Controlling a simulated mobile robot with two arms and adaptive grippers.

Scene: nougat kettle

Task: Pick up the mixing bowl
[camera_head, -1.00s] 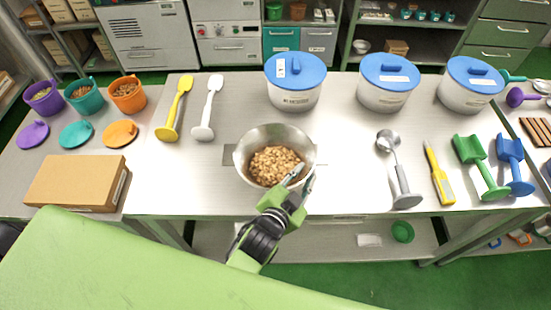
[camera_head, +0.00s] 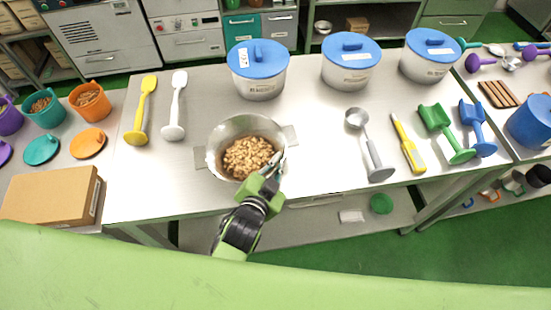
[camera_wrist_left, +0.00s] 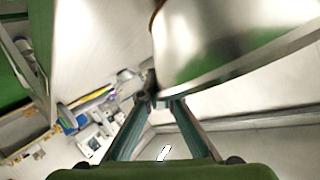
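The steel mixing bowl (camera_head: 222,140) stands on the bench over a flat grey patch, with light-brown nuts (camera_head: 248,157) inside. My left gripper (camera_head: 278,161) is at the bowl's near right rim, its fingers close together with the rim between them. In the left wrist view the bowl (camera_wrist_left: 215,45) fills the upper right, and the fingertips (camera_wrist_left: 160,101) meet at its edge. The exact contact is small and partly hidden. My right gripper is in neither view.
Three white tubs with blue lids (camera_head: 258,72) stand behind the bowl. A yellow paddle (camera_head: 142,110) and a white paddle (camera_head: 176,105) lie left. A ladle (camera_head: 368,145), a yellow tool (camera_head: 407,145) and scoops (camera_head: 446,134) lie right. A cardboard box (camera_head: 50,196) sits at front left.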

